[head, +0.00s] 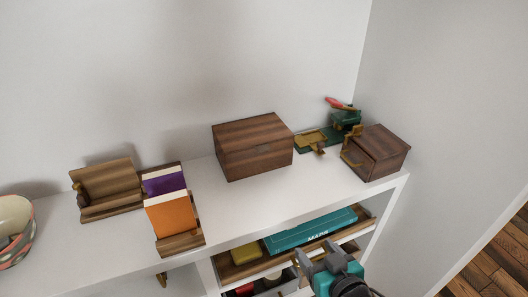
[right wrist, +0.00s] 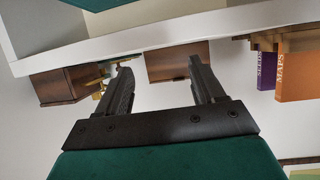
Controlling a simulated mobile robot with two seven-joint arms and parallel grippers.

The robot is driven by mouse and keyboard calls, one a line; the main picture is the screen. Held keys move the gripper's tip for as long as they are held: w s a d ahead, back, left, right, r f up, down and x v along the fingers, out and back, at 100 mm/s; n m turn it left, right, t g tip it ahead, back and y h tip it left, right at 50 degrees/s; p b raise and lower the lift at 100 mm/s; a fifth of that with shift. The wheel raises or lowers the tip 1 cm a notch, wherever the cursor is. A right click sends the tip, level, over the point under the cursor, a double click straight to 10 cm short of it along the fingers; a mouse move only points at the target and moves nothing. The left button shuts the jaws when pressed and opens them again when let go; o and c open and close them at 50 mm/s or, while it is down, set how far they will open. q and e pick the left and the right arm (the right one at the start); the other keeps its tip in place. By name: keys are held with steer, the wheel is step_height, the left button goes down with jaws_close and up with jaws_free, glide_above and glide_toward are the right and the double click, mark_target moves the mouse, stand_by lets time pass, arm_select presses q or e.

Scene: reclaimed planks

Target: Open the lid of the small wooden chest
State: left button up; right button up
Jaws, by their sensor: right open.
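The small wooden chest (head: 250,150), a brown box with striped grain, stands on the white shelf top near the wall in the head view. Its lid looks closed. My right gripper (head: 314,252) is open and empty, in front of and below the shelf's front edge, apart from the chest. In the right wrist view, which looks upside down, the open fingers (right wrist: 159,66) point toward the shelf, and part of the chest (right wrist: 172,62) shows between them. My left gripper is not in view.
A darker wooden box with brass fittings (head: 385,148) stands right of the chest, near a green and brass device (head: 344,118). Orange and purple books (head: 170,215) on a wooden stand are at left. A teal box (head: 305,233) lies in the compartment below. Shelf top before the chest is clear.

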arm_select(q)
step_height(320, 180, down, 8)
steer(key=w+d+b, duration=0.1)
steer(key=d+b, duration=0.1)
steer(key=b, duration=0.8)
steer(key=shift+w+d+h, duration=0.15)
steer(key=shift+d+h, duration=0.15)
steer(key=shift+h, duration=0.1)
arm_select(e)
steer(key=w+a+r+t+y, duration=0.1)
steer(key=w+a+r+t, duration=0.1)
steer(key=w, duration=1.2)
steer(key=w+a+r+n+t+y, duration=0.1)
steer(key=w+a+r, duration=0.4)
steer(key=w, duration=0.8)
steer(key=shift+w+a+r+t+y, duration=0.15)
steer(key=shift+w+a+t+y, duration=0.35)
steer(key=shift+a, duration=0.65)
steer(key=shift+s, duration=0.15)
steer(key=shift+c, duration=0.3)
steer(key=c, duration=0.4)
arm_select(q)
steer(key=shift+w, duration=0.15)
arm_select(e)
jaws_close()
